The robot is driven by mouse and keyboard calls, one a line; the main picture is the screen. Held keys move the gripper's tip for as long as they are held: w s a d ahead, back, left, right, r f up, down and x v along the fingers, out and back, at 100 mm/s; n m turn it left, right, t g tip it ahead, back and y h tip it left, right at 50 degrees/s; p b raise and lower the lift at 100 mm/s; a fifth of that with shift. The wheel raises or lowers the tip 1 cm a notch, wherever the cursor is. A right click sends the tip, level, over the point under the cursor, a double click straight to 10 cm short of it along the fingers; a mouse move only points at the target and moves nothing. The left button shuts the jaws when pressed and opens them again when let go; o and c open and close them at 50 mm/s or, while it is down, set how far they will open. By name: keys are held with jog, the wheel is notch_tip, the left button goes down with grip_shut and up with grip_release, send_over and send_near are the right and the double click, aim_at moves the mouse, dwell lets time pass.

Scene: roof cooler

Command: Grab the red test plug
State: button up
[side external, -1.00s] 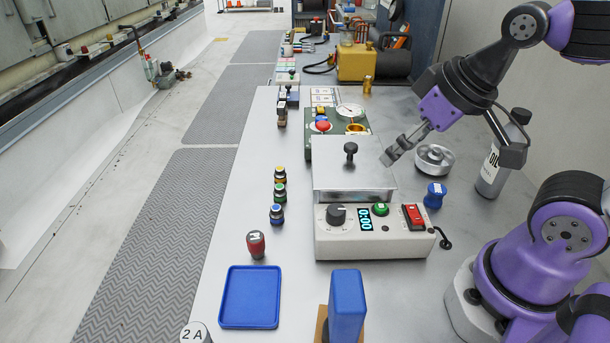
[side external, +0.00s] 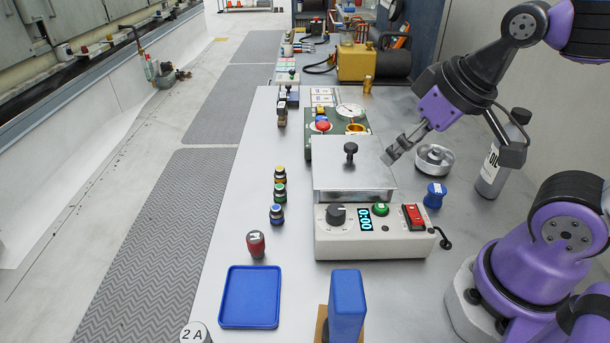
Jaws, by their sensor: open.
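A red plug with a pale mark on its top (side external: 256,244) stands upright on the grey bench, just behind the blue tray (side external: 249,297). My gripper (side external: 389,158) is open and empty. It hangs above the bench by the back right of the lidded metal box, well away to the right of and behind the red plug. The gripper points down and to the left, and its fingers look small in this view.
A white control unit (side external: 373,233) with a metal lid (side external: 352,178) and black knob stands between my gripper and the plug. Several small coloured plugs (side external: 279,193) line the bench behind the red one. A blue block (side external: 347,305) stands at the front. Bench left of the unit is mostly clear.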

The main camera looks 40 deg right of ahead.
jog(key=shift+w, duration=0.1)
jog(key=n+g+y, duration=0.2)
jog(key=n, duration=0.3)
send_near(258, 238)
jog(key=f, duration=0.1)
jog(key=x, duration=0.4)
jog(key=shift+w+a, duration=0.1)
jog(key=shift+t, duration=0.3)
jog(key=shift+x, duration=3.1)
grip_shut()
